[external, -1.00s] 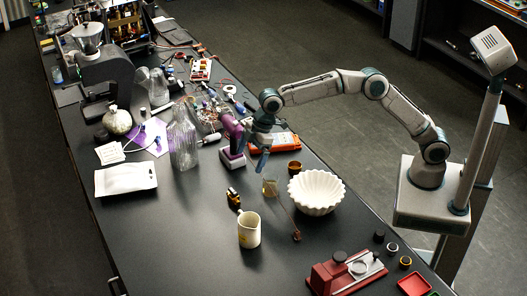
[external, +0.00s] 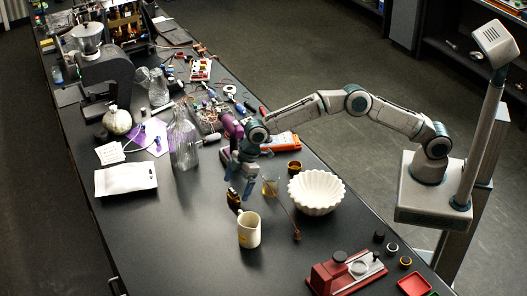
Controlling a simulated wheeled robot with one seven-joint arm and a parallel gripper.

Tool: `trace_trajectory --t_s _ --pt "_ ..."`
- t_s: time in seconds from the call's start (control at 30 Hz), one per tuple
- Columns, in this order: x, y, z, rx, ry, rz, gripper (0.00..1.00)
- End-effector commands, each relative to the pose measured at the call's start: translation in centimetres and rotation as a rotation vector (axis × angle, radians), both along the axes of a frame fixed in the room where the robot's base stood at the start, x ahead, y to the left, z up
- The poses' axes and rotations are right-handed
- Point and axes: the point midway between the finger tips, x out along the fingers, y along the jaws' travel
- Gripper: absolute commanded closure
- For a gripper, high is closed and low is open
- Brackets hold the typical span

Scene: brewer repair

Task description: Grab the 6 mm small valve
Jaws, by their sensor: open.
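A small black and brass-yellow fitting (external: 233,201), which looks like the valve, lies on the black bench just behind the cream mug. Its 6 mm size cannot be read at this scale. My gripper (external: 238,186) points down just above and behind the fitting, with its blue-grey fingers open and empty. The fingers partly overlap the fitting's upper end in this view, and I cannot tell whether they touch it.
The cream mug (external: 249,230) stands just in front. A glass bottle (external: 184,143) and a white pouch (external: 126,179) are to the left. The bench's front left is clear.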

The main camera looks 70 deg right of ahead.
Motion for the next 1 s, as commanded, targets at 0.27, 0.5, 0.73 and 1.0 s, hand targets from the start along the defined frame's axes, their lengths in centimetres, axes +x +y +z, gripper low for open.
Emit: trace_trajectory --t_s 0.27,0.5,0.73,1.0 --pt "1.1 1.0 -2.6 -0.001 0.000 0.001 0.00" --pt "1.3 1.2 -3.3 0.000 0.000 0.001 0.00" --pt "1.3 1.2 -3.3 0.000 0.000 0.001 0.31" --pt "1.3 1.2 -3.2 0.000 -0.001 0.000 0.47"
